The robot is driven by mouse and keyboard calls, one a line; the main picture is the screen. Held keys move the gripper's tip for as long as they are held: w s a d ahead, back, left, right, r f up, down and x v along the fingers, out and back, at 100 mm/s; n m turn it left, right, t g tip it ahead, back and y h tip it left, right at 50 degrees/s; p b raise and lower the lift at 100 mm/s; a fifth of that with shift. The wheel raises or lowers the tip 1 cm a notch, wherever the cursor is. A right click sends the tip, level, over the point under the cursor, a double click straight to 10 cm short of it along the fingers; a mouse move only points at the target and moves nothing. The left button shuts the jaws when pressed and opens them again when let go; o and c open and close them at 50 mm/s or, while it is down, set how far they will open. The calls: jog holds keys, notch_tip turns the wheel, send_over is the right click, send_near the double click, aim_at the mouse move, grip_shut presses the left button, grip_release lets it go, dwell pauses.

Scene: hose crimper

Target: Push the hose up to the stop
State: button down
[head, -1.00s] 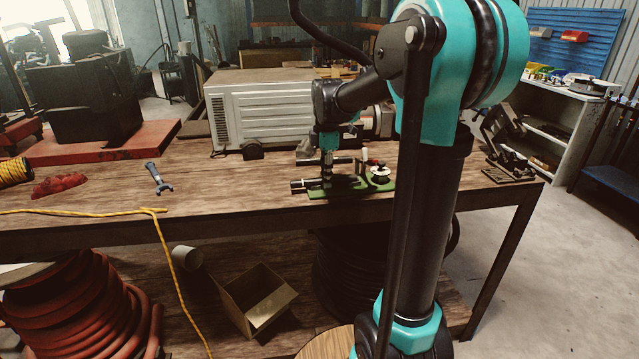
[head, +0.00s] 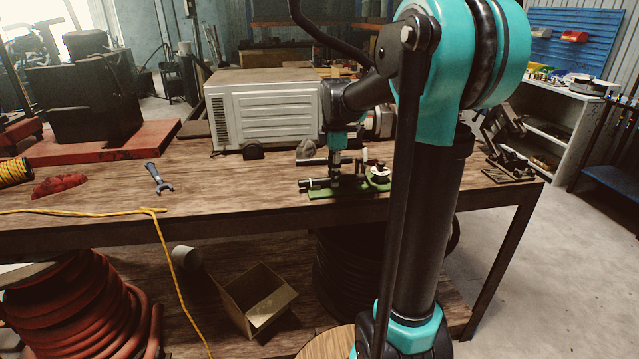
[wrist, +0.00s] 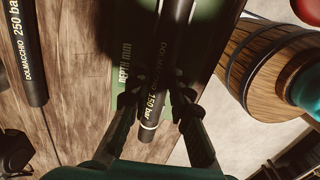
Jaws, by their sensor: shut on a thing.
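The hose (wrist: 160,80) is a black tube printed "DOLMACCHIO 150 bar", with a pale ring near its end. In the wrist view it lies lengthwise between the fingers of my gripper (wrist: 156,98), which is shut on it. In the head view my gripper (head: 335,182) reaches down over the green base plate (head: 350,192), and the hose end (head: 307,184) sticks out to its left. The green plate bears the print "DEPTH mm" in the wrist view (wrist: 122,75). The stop and the hose's far end cannot be made out.
A second black hose, marked "250 bar" (wrist: 28,50), lies apart on the wooden bench (head: 230,185). A white round part (head: 378,172) sits on the green plate's right.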

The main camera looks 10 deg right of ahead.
jog(key=shift+d, duration=1.1)
dwell(0.3)
jog(key=shift+c, duration=2.4)
grip_release()
jog(key=shift+r, duration=4.5)
